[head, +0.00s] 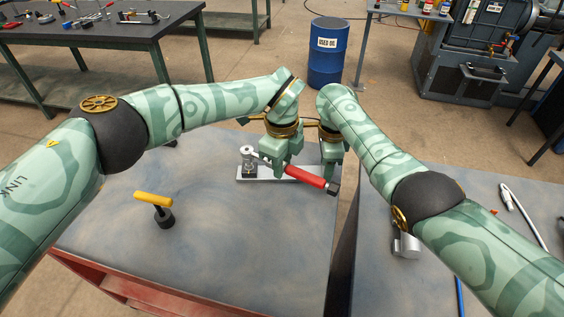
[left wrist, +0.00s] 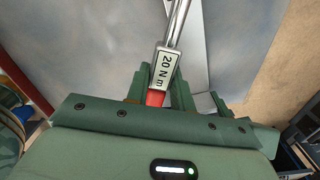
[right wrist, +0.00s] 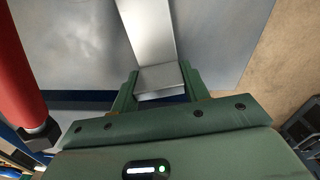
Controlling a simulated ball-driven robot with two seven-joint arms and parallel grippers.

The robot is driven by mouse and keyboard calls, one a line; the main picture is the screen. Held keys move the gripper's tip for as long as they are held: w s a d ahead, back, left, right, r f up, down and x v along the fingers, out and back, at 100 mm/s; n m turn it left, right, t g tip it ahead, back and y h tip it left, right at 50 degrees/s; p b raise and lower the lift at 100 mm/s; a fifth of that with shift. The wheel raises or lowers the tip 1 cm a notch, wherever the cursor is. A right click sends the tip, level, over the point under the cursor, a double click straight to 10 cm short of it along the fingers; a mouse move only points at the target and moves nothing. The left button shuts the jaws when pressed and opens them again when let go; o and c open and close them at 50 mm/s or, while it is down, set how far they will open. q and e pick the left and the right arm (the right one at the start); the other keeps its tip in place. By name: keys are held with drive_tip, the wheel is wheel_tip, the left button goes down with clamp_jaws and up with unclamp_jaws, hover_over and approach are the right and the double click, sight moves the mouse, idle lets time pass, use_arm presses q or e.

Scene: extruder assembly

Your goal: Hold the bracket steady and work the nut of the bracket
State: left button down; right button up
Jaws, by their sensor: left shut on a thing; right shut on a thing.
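The metal bracket (head: 264,171) lies flat on the table, with an upright round fitting (head: 249,166) at its left end. The wrench, with a red handle (head: 312,179) and a "20 N m" label (left wrist: 165,68), has its head at the top of that fitting. The nut itself is too small to make out. My left gripper (head: 280,168) is shut on the wrench near the handle's label end; its fingers also show in the left wrist view (left wrist: 172,88). My right gripper (head: 332,160) is shut on the bracket's plain end, seen between its fingers in the right wrist view (right wrist: 160,82).
A blue drum (head: 328,60) stands behind. The table's front middle is clear.

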use_arm(q)
drive_tip(key=shift+f, duration=1.2)
drive_tip(key=shift+s+a+m, duration=0.55)
drive_tip(key=shift+s+m, duration=0.05)
drive_tip(key=shift+m, duration=0.4)
drive_tip(key=shift+s+a+m, duration=0.55)
drive_tip(key=shift+s+m, duration=0.05)
drive_tip(key=shift+m, duration=0.4)
drive_tip(key=shift+s+a+m, duration=0.4)
drive_tip(key=shift+a+m, duration=0.2)
drive_tip(key=shift+m, duration=0.2)
drive_tip(key=shift+s+a+m, duration=0.4)
drive_tip(key=shift+a+m, duration=0.2)
drive_tip(key=shift+m, duration=0.2)
drive_tip(key=shift+s+a+m, duration=0.25)
drive_tip(key=shift+a+m, duration=0.65)
drive_tip(key=shift+m, duration=0.2)
drive_tip(key=shift+s+a+m, duration=0.2)
drive_tip(key=shift+a+m, duration=0.7)
drive_tip(key=shift+m, duration=0.2)
drive_tip(key=shift+w+a+m, duration=0.1)
drive_tip(key=shift+a+m, duration=1.05)
drive_tip(key=shift+m, duration=0.25)
drive_tip(key=shift+d+n, duration=0.2)
drive_tip(key=shift+n, duration=0.1)
drive_tip(key=shift+r, duration=0.65)
